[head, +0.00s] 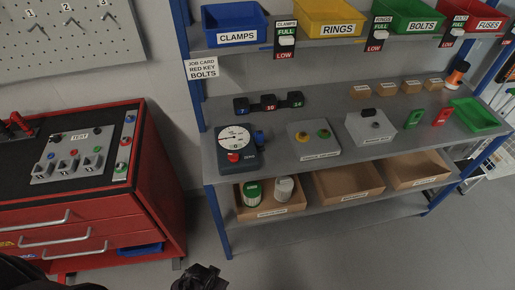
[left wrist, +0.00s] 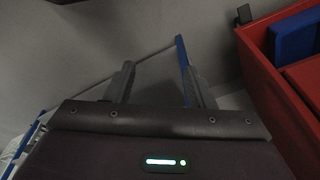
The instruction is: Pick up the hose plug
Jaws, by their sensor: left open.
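I cannot make out for certain which thing is the hose plug. A dark gauge box (head: 236,150) with a white dial and a red button stands at the left of the middle shelf, with a small blue part (head: 259,138) at its right side. My left gripper (head: 200,278) shows as a dark shape at the bottom edge in the head view, above the floor and well in front of the shelves. In the left wrist view its two fingers (left wrist: 158,68) are spread apart with nothing between them. My right gripper is in neither view.
A blue-framed shelf unit (head: 215,215) holds control boxes (head: 313,142), cardboard trays (head: 348,182), a green tray (head: 474,115) and coloured bins (head: 236,22). A red tool cabinet (head: 152,175) with a test panel (head: 73,154) stands left. Floor between them is clear.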

